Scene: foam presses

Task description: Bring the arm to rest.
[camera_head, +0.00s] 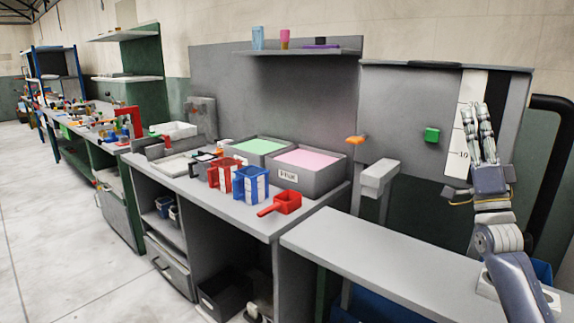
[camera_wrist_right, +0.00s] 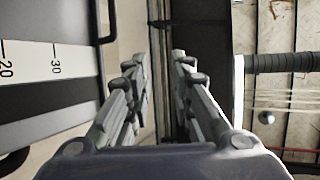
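My right gripper (camera_head: 477,118) is raised at the right of the head view, fingers pointing up, in front of the white scale strip (camera_head: 466,150) on the grey machine panel. In the right wrist view its two fingers (camera_wrist_right: 163,75) stand apart with a gap between them and nothing held. My right arm (camera_head: 507,265) comes up from the lower right corner. My left gripper is in neither view.
A grey bench (camera_head: 375,262) lies below the gripper. A green button (camera_head: 431,134) and an orange knob (camera_head: 356,140) are on the left. Bins with green foam (camera_head: 258,146) and pink foam (camera_head: 307,159), blue and red jugs, and a red scoop (camera_head: 281,203) stand on the counter.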

